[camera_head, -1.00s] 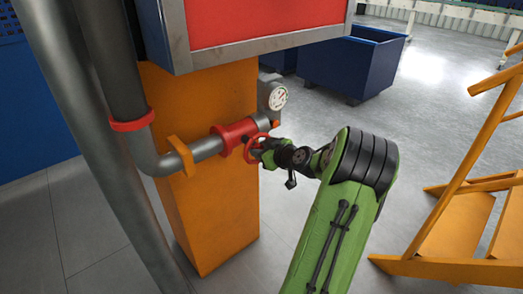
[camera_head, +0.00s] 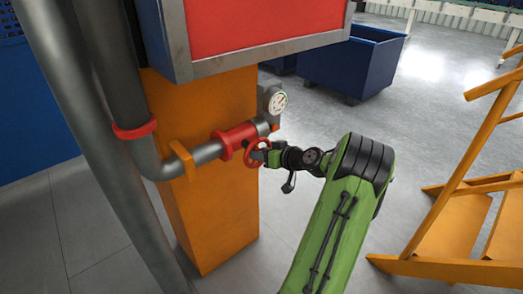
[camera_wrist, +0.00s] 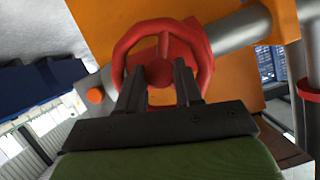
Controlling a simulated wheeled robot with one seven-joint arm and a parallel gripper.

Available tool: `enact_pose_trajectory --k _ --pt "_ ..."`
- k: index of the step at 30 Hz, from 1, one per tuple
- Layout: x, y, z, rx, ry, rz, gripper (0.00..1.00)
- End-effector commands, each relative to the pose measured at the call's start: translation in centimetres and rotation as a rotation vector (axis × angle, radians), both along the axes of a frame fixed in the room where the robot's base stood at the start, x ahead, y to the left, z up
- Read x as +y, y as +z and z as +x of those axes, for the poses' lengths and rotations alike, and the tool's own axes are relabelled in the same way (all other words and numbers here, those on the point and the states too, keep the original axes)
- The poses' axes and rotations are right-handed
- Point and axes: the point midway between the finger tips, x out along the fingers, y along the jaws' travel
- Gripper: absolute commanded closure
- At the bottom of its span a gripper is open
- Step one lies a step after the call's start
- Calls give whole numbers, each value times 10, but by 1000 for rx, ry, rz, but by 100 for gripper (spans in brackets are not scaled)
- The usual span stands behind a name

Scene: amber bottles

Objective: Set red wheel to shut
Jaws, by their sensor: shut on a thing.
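The red wheel (camera_head: 257,151) is a small handwheel on the red valve body (camera_head: 239,134) of a grey pipe. It also shows large in the wrist view (camera_wrist: 205,58), with its hub and a spoke facing the camera. My gripper (camera_head: 264,156) is at the wheel, its two dark fingers reaching into the lower part of the ring in the wrist view (camera_wrist: 166,85). It is shut on the wheel near the hub. The fingertips partly hide the wheel's lower part. The wheel's exact turn angle cannot be told.
A pressure gauge (camera_head: 277,102) sits just beyond the valve. An orange column (camera_head: 215,215) stands behind the pipe, under a red-fronted box (camera_head: 255,22). Orange steps (camera_head: 450,225) are at the right. A blue bin (camera_head: 352,62) stands behind on open floor.

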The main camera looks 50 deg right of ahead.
Motion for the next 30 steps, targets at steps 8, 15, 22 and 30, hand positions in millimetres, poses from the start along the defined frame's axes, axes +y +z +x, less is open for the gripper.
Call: enact_pose_trajectory --k 8,15,22,30 --pt "-2 1 -1 -55 -1 259 96" --pt "-4 -1 -2 -106 0 482 96" --pt "-5 -3 -2 -155 -2 694 96" --pt "-6 -6 -2 -212 -2 943 96"
